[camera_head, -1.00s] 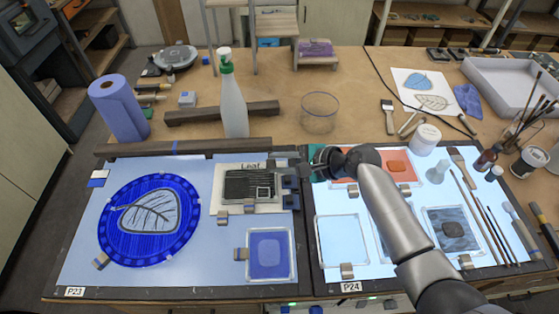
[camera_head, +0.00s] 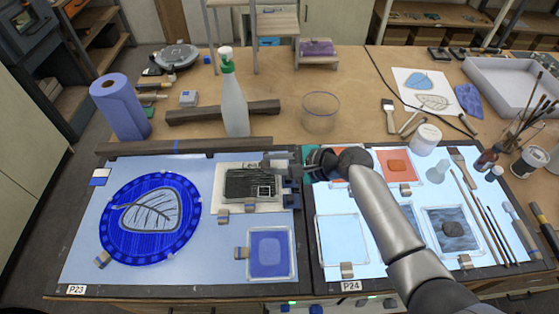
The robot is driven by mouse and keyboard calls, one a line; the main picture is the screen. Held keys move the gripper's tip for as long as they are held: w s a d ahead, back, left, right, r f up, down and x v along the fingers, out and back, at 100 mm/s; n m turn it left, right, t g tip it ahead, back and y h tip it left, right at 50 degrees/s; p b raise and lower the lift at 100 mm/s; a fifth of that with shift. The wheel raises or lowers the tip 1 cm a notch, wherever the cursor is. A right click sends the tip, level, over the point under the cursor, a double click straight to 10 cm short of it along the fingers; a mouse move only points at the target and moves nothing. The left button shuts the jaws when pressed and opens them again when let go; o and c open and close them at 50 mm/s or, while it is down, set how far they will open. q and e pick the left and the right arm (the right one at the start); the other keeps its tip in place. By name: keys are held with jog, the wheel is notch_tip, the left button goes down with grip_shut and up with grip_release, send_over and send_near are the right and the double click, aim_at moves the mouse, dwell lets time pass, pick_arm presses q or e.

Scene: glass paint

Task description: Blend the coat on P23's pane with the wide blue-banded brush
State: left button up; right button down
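A round blue pane (camera_head: 113,249) with a pale veined leaf in its middle lies on the lit panel marked P23 (camera_head: 76,290). My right gripper (camera_head: 277,163) reaches in from the right, over the top right of P23, beside a white card (camera_head: 224,201) with a dark streaked patch (camera_head: 248,184). It is well to the right of the round pane. Its fingertips are small and dark, so whether they hold anything is unclear. I cannot pick out a blue band on any brush; a wide brush (camera_head: 462,165) lies on the right panel. My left gripper is out of view.
A square blue pane (camera_head: 270,253) is clipped at P23's lower right. A spray bottle (camera_head: 234,105), a blue paper roll (camera_head: 117,107) and a glass bowl (camera_head: 320,111) stand behind the panels. Thin brushes lie on the right panel, marked P24 (camera_head: 350,286).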

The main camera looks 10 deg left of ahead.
jog(key=shift+s+a, duration=0.25)
jog(key=shift+a, duration=0.6)
